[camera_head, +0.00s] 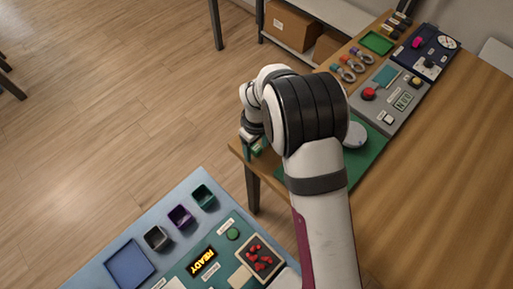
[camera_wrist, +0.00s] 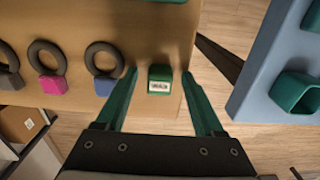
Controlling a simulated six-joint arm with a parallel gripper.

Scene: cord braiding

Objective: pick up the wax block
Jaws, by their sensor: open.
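A small green block (camera_wrist: 160,73) with a white label lies on the wooden table near its corner in the wrist view. The label is too small to read, so I cannot confirm from it that this is the wax block. My gripper (camera_wrist: 159,77) is open, with one green finger on each side of the block and a gap on both sides. In the head view my gripper (camera_head: 251,144) is at the table's near left corner, partly hidden by my own arm. I cannot clearly tell the block from the fingers there.
Several dark rings with coloured tabs lie left of the block, the blue-tabbed ring (camera_wrist: 104,62) closest to my left finger. A blue panel (camera_wrist: 255,95) with green cups stands right, across a gap. A grey button panel (camera_head: 383,113) lies further along the table.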

